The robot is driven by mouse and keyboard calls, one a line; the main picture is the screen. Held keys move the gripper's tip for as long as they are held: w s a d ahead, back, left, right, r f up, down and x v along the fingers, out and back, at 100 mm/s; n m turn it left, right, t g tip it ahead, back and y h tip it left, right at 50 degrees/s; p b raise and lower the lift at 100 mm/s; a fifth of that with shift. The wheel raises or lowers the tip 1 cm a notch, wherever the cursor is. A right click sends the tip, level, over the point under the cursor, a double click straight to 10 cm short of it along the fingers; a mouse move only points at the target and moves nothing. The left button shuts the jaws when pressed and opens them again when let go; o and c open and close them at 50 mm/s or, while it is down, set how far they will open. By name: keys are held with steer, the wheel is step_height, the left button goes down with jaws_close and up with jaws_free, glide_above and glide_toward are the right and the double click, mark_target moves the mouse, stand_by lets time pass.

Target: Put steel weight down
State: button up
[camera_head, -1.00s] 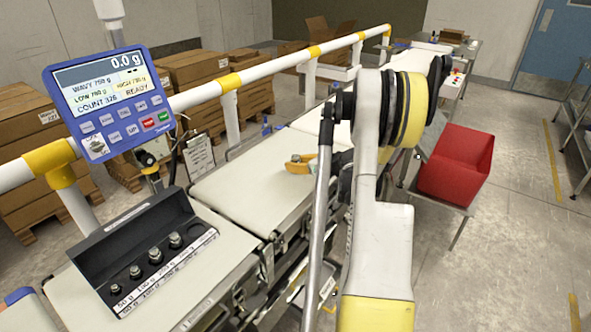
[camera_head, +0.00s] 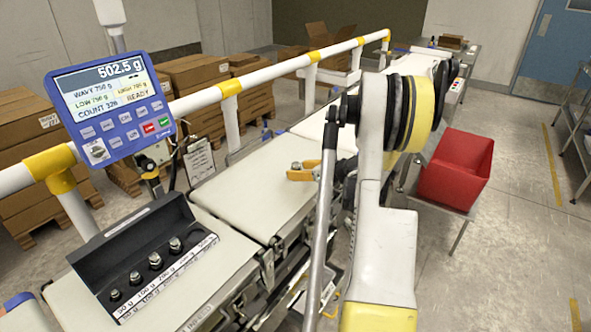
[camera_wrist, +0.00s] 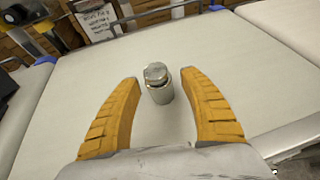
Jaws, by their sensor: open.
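The steel weight (camera_wrist: 159,84) stands upright on the white belt (camera_wrist: 80,85) in the wrist view. It is a small shiny cylinder with a knobbed top. My gripper (camera_wrist: 160,78) is open, with one orange finger on each side of the weight and a visible gap to both. In the head view my gripper (camera_head: 297,170) shows low over the belt, partly hidden by my arm. The weight is small and hard to make out there. The blue display (camera_head: 112,103) reads 502.5 g.
A dark weight case (camera_head: 133,248) with several smaller weights sits on the nearer belt section. A white and yellow rail (camera_head: 265,78) runs along the far side. A red bin (camera_head: 453,172) stands at the right. The belt around the weight is clear.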

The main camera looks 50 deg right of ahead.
steer(key=p+v, duration=0.2)
steer(key=v, duration=0.8)
steer(key=shift+s+p, duration=0.1)
steer(key=shift+p, duration=0.2)
steer(key=w+a+r+m+t+h, duration=0.1)
steer(key=w+a+r+m+t, duration=0.2)
steer(key=r, duration=0.4)
steer(key=w+a+r+m+h, duration=0.1)
steer(key=w+a+r+m, duration=0.1)
steer(key=w+r, duration=0.4)
steer(key=w+a+r+m+t+h, duration=0.1)
steer(key=w+a+r+m+t, duration=0.15)
steer(key=r, duration=0.55)
steer(key=a+r+m+g+h, duration=0.4)
steer(key=a+r+m, duration=0.5)
steer(key=m, duration=0.6)
steer(key=s+a+f+m+g+y, duration=0.2)
steer(key=s+a+f+m, duration=0.2)
steer(key=a, duration=0.6)
steer(key=s+a+f+m+g+y, duration=0.3)
steer(key=s+a+f, duration=0.5)
steer(key=a, duration=0.3)
steer(key=s+a+f+m+g+y, duration=0.2)
steer(key=s+a+f+m, duration=0.3)
steer(key=a, duration=0.5)
step_height(320, 180, down, 3)
steer(key=shift+s+a+r+m+y, duration=0.15)
steer(key=shift+s+m+y, duration=0.3)
steer(key=shift+s, duration=0.55)
